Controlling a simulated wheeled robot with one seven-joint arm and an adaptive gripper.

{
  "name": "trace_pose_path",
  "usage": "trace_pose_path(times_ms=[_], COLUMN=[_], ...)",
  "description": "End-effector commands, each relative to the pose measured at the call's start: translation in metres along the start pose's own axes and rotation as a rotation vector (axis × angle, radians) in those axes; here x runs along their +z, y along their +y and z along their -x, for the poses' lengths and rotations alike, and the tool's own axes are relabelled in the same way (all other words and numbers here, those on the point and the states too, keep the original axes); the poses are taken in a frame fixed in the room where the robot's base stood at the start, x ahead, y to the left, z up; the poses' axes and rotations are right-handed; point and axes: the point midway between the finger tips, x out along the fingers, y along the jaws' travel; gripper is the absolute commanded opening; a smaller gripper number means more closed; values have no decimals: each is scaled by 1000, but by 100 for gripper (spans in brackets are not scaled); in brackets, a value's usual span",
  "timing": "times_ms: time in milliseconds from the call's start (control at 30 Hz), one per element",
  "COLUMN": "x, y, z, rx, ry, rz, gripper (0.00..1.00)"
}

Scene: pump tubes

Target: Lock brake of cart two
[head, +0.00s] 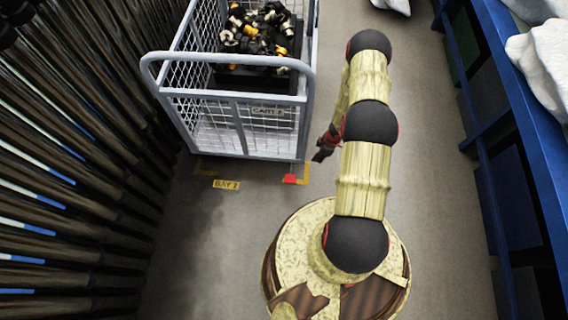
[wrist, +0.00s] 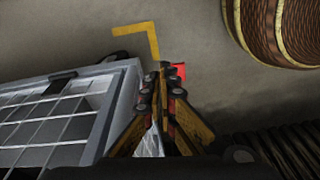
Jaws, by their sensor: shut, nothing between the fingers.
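Cart two (head: 233,95), a grey wire-mesh cart with a "CART 2" plate (head: 268,111) and a round push handle, stands at the upper left in the head view. Its red brake pedal (head: 290,179) sticks out low at its near right corner. My gripper (head: 322,153) hangs to the right of that corner, above and right of the pedal. In the wrist view, my gripper (wrist: 163,74) is shut and empty, beside the cart's frame (wrist: 118,90). The red pedal (wrist: 179,70) shows just beyond the fingertips, partly hidden by them. I cannot tell whether they touch.
A dark bin of black and yellow fittings (head: 262,80) rides in the cart. A yellow "BAY 2" floor label (head: 226,185) lies in front. Racked dark tubes (head: 60,190) line the left; a blue rack (head: 520,100) lines the right. Floor between is clear.

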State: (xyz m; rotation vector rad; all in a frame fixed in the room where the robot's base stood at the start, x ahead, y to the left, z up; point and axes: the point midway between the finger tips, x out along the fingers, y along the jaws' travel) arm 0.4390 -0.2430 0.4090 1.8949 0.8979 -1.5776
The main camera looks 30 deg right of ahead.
Motion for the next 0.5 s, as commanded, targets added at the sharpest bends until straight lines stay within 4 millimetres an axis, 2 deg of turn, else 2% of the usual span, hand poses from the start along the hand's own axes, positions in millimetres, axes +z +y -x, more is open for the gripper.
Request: trace_pose_path(times_ms=[100,200,500], x=[-26,-38,-47], y=[5,-1,-2], z=[3,5,7], rx=[-11,-29,-35], ry=[94,143,173], rz=[87,112,104], gripper=[0,0,0])
